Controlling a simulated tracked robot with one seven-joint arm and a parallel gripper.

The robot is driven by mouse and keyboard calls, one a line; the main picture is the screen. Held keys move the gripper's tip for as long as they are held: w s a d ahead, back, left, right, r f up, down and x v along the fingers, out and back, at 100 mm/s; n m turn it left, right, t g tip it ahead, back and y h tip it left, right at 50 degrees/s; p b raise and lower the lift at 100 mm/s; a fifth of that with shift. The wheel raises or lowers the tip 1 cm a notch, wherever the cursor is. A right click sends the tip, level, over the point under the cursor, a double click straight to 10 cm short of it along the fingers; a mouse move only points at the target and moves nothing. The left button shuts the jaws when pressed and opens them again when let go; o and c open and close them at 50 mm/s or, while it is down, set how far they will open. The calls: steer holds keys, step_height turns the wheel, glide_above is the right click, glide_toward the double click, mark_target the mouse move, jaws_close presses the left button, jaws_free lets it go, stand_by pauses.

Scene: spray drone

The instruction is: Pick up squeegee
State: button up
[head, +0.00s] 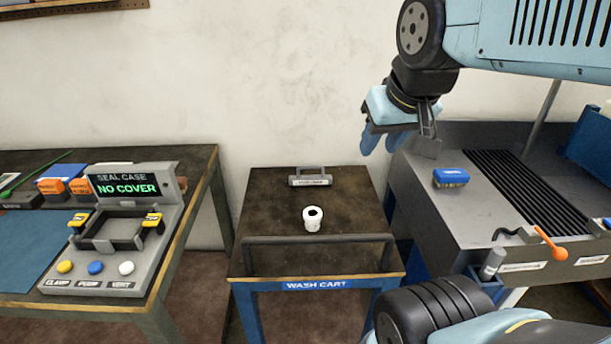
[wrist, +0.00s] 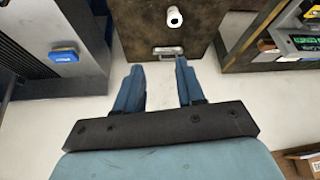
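A grey bar with a raised loop handle and a label on its front, which looks like the squeegee (head: 311,181), lies at the back of the wash cart's dark top (head: 265,207). In the wrist view the squeegee (wrist: 168,51) shows just beyond my fingertips, near the cart's edge. My gripper (head: 383,142) hangs in the air to the right of the cart and above the squeegee's level. In the wrist view my gripper (wrist: 159,66) has its two blue fingers apart with nothing between them. It is not touching the squeegee.
A white roll (head: 313,218) stands mid-cart, behind a dark rail (head: 320,253). A grey sink bench (head: 480,215) with a blue brush (head: 451,177) stands at right. A table with a seal case station (head: 120,245) stands at left. The wall is close behind the cart.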

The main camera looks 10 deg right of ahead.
steer(key=n+g, duration=0.3)
steer(key=n, duration=1.3)
glide_above(308, 168)
steer(key=s, duration=0.2)
steer(key=s+f+x, duration=0.1)
steer(key=s+x, duration=0.1)
steer(key=x, duration=0.8)
steer(key=s+x, duration=0.3)
steer(key=x, duration=1.6)
steer(key=shift+w+d, duration=0.2)
steer(key=shift+d, duration=0.2)
steer(key=shift+s+a+x, duration=0.1)
steer(key=shift+a+x, duration=0.05)
steer(key=shift+x, duration=1.15)
steer(key=shift+s+a+x, duration=0.1)
steer(key=shift+s+x, duration=0.05)
steer(key=shift+x, duration=1.15)
steer(key=shift+c, duration=0.2)
